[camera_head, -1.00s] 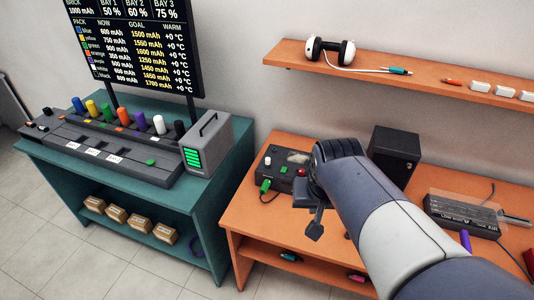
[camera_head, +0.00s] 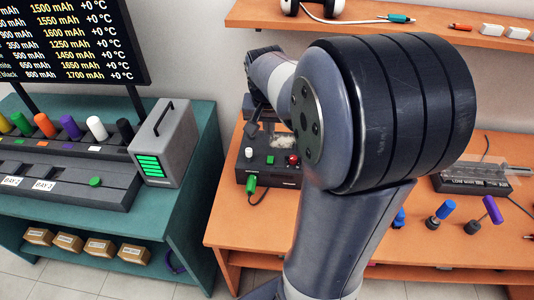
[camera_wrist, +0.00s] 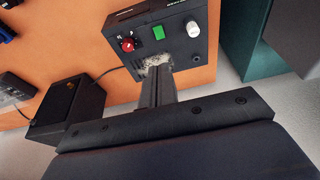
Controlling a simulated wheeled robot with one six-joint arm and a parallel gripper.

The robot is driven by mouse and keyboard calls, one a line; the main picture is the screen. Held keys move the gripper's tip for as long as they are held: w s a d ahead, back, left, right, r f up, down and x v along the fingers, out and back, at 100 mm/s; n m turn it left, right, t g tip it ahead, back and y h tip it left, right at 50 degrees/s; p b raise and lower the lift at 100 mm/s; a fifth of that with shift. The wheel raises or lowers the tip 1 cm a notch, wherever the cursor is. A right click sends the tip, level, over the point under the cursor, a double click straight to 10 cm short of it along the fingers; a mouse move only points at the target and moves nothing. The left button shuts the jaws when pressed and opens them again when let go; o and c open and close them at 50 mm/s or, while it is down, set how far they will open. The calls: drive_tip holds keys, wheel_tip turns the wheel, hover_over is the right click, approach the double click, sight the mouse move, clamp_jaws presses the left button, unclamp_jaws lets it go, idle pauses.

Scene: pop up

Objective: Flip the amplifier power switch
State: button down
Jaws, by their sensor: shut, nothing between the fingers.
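The amplifier appears to be the dark box (camera_head: 262,176) on the orange bench. My gripper (camera_wrist: 158,68) is shut and empty. In the head view my gripper (camera_head: 257,118) is small, above the far edge of the amplifier, and my arm hides the bench to the right.
A green plug (camera_head: 251,184) with a cable is at the amplifier's front. A dark speaker (camera_wrist: 68,115) stands beside it. A shelf (camera_head: 250,14) hangs above. A teal table (camera_head: 192,170) with a grey charger box (camera_head: 165,145) is to the left.

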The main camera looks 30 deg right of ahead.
approach(270, 161)
drive_tip(key=x, duration=0.5)
drive_tip(key=shift+w+d, duration=0.15)
drive_tip(key=shift+w, duration=0.05)
drive_tip(key=shift+f, duration=0.75)
drive_tip(key=f+b, duration=0.1)
drive_tip(key=b, duration=0.1)
drive_tip(key=shift+t+b, duration=0.3)
drive_tip(key=shift+b, duration=0.05)
drive_tip(key=shift+s+r+p, duration=0.1)
drive_tip(key=shift+r+p, duration=0.2)
drive_tip(key=shift+r, duration=0.05)
drive_tip(key=shift+w+d+r+p, duration=0.2)
drive_tip(key=shift+w+d+p, duration=0.15)
drive_tip(key=shift+w, duration=0.35)
